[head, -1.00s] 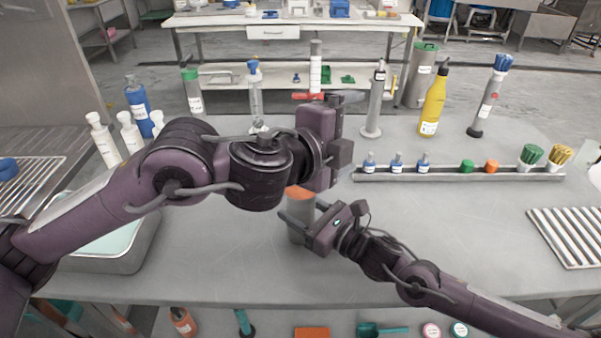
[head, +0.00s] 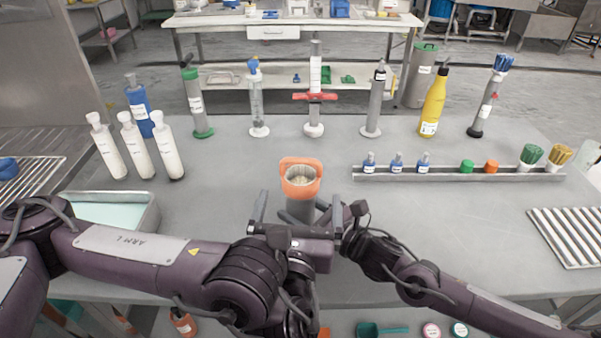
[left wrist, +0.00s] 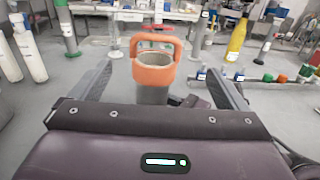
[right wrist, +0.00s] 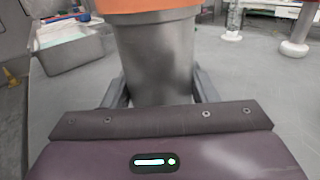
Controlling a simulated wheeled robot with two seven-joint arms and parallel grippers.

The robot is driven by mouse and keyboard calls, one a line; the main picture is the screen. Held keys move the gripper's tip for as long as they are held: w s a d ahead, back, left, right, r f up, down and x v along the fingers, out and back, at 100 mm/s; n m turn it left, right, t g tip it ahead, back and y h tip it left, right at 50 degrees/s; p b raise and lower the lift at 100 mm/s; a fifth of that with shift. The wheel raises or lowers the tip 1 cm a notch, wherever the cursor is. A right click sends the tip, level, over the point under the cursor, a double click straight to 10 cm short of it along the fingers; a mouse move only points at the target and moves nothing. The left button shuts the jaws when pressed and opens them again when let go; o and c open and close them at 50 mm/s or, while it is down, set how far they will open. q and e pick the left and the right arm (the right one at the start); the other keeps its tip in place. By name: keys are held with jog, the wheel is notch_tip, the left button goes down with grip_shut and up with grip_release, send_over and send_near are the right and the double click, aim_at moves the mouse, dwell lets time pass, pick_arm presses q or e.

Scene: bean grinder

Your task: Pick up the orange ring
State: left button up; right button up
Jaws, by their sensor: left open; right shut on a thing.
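The orange ring (head: 301,191) with a raised loop handle sits around the top of an upright grey cylinder (head: 299,213). In the left wrist view the ring (left wrist: 153,76) is ahead, near the middle, and its top is open. My left gripper (head: 298,208) is open and comes from the front, its fingers spread either side of the cylinder, with the ring beyond and above. My right gripper (right wrist: 162,88) is shut on the grey cylinder below the ring; only the ring's lower edge (right wrist: 150,5) shows in the right wrist view. In the head view my left gripper partly hides the right one.
A metal rail (head: 450,175) with small blue bottles, caps and brushes lies to the right. White bottles (head: 140,148) and a pale tray (head: 115,212) are at left. Several upright tools and a yellow bottle (head: 433,105) stand behind. The tabletop between is clear.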

aim_at(302, 169)
pick_arm(q)
jog(key=w, duration=0.6)
jog(key=shift+d, duration=0.3)
jog(key=shift+w+f, duration=0.15)
jog(key=shift+w, duration=1.25)
jog(key=shift+w+f, duration=0.15)
jog(key=shift+w, duration=1.2)
jog(key=shift+c, duration=0.5)
jog(key=c, duration=1)
